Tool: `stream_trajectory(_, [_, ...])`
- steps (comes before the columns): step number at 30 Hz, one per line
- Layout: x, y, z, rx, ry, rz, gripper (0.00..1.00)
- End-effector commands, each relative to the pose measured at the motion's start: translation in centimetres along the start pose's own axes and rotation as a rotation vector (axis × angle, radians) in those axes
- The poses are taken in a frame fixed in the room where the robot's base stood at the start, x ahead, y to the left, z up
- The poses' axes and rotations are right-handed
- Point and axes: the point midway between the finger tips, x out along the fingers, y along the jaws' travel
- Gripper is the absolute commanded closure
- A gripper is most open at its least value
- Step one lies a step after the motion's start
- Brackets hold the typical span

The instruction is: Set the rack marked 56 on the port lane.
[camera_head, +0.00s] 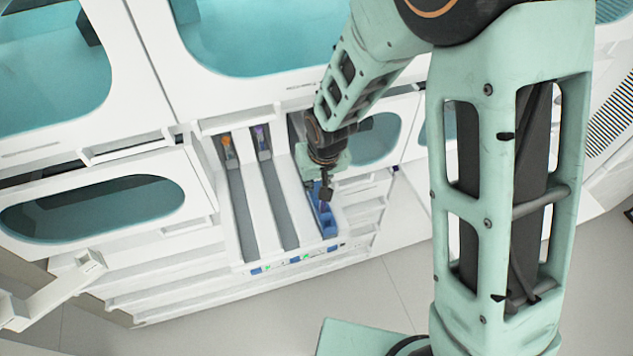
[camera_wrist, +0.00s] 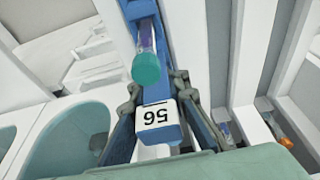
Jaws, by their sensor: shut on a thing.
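The blue rack marked 56 (camera_wrist: 172,131) is in my gripper (camera_wrist: 158,100), with one finger on each side. Its white label reads 56 upside down in the wrist view. A tube with a teal cap (camera_wrist: 146,68) stands in the rack. In the head view the rack (camera_head: 325,216) shows over the right end of the white track unit (camera_head: 282,205), below my gripper (camera_head: 325,188). Whether it touches the unit's floor I cannot tell. My gripper and wrist hide its far part. I cannot read which lane is port.
Two grey lanes, left (camera_head: 243,205) and middle (camera_head: 278,205), run beside the rack and look clear along their near parts. An orange-topped tube (camera_head: 228,146) and a purple-topped tube (camera_head: 262,139) stand at their far ends. Small coloured signs (camera_head: 290,260) line the front edge.

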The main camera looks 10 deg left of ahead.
Motion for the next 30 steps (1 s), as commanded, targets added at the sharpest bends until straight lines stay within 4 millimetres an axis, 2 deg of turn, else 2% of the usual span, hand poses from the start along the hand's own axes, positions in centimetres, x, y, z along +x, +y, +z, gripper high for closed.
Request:
stream_trajectory(13, [0.42, 0.0, 0.11, 0.0, 0.001, 0.0, 1.0])
stream_trajectory(14, [0.42, 0.0, 0.11, 0.0, 0.001, 0.0, 0.87])
stream_trajectory(20, [0.43, 0.0, 0.12, 0.0, 0.0, 0.0, 0.65])
stream_trajectory(30, [0.46, 0.0, 0.17, 0.0, -0.001, 0.0, 0.64])
